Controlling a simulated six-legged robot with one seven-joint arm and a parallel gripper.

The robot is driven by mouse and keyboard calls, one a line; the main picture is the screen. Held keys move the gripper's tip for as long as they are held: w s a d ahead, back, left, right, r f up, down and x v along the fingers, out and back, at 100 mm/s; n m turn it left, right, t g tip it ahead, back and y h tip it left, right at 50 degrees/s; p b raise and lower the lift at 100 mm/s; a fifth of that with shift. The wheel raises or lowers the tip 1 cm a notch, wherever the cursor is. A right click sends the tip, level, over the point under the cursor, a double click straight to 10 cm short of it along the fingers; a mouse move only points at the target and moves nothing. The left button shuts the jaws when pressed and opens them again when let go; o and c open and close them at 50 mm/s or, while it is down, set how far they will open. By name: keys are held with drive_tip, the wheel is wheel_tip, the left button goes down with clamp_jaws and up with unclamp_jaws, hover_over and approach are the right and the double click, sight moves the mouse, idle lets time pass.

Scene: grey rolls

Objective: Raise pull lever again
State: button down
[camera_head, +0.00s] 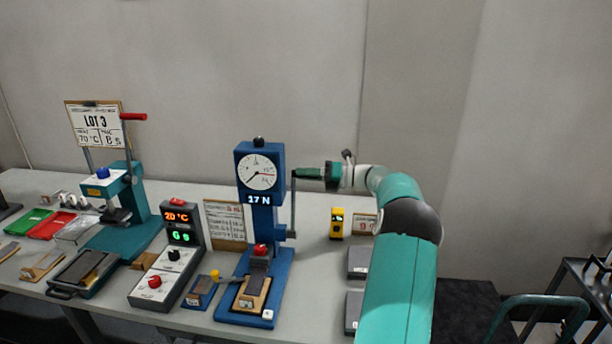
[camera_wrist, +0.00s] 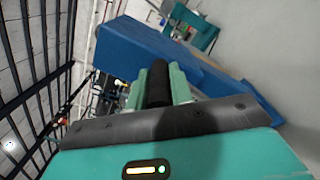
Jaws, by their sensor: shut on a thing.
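The blue pull tester (camera_head: 263,215) stands upright on the bench, with a round dial above a display reading 17 N. Its pull lever (camera_head: 293,208) is a grey arm on the right side, standing about upright. My gripper (camera_head: 322,174) is at the top of the lever, shut on its dark handle. In the wrist view the black handle (camera_wrist: 158,84) lies between the two green fingers of my gripper (camera_wrist: 162,85), and the blue tester body (camera_wrist: 160,55) is behind it. A small block with a red top (camera_head: 260,252) sits low on the tester, above a tan sample plate (camera_head: 252,293).
Left of the tester are a control box (camera_head: 167,265) showing 20 °C and 6 s, and a teal press (camera_head: 125,205) with a red-handled lever. A yellow device (camera_head: 337,223) stands to the right. Grey plates lie partly behind my arm. A dark cart (camera_head: 585,285) is at far right.

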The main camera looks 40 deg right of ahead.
drive_tip(key=shift+d+f, duration=0.1)
drive_tip(key=c, duration=1.3)
unclamp_jaws()
drive_tip(key=shift+d+f, duration=0.1)
drive_tip(key=shift+o, duration=0.2)
drive_tip(key=v, duration=1.3)
drive_tip(key=shift+s, duration=0.35)
drive_tip(key=shift+d, duration=0.1)
